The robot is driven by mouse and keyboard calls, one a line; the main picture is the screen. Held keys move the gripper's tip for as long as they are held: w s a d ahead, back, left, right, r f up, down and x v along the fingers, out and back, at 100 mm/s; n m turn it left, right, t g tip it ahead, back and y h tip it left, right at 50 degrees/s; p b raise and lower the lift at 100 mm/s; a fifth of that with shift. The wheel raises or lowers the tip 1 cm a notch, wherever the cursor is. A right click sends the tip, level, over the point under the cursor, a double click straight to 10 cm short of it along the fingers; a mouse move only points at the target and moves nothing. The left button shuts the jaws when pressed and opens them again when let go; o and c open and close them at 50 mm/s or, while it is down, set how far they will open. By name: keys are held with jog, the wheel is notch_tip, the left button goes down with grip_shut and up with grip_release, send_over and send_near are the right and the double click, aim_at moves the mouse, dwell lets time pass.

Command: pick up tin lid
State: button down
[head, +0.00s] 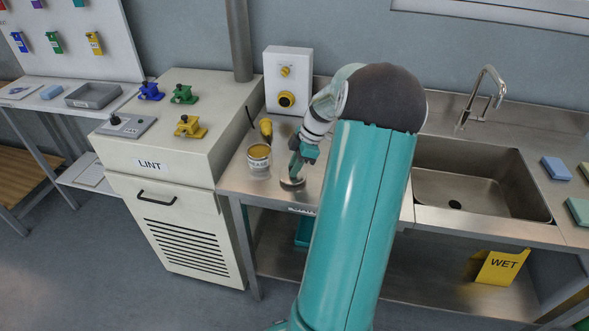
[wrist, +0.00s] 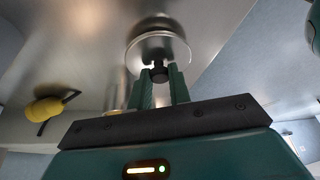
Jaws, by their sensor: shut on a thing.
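The tin lid is a round silver disc with a black knob; it shows in the wrist view (wrist: 145,50) and in the head view (head: 291,184). My gripper (wrist: 160,78) is shut on the lid's black knob. In the head view my gripper (head: 298,166) is low over the steel bench, just right of the open tin (head: 259,168). The tin is pale with a label and yellowish contents. I cannot tell whether the lid touches the bench or is slightly above it. My arm hides part of the bench behind it.
A yellow-headed tool with a dark handle (head: 266,129) lies behind the tin. A white control box (head: 288,82) with yellow knobs stands at the back. The LINT cabinet (head: 160,185) is left. The sink (head: 480,180) is right, with sponges (head: 556,168) beyond it.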

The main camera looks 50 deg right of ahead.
notch_tip(320, 180, up, 3)
jog(key=shift+f, duration=0.2)
jog(key=s+a+r, duration=0.8)
jog(key=a+r, duration=0.1)
jog(key=a, duration=0.1)
jog(key=shift+s+a+r, duration=0.25)
jog(key=shift+s+a, duration=0.1)
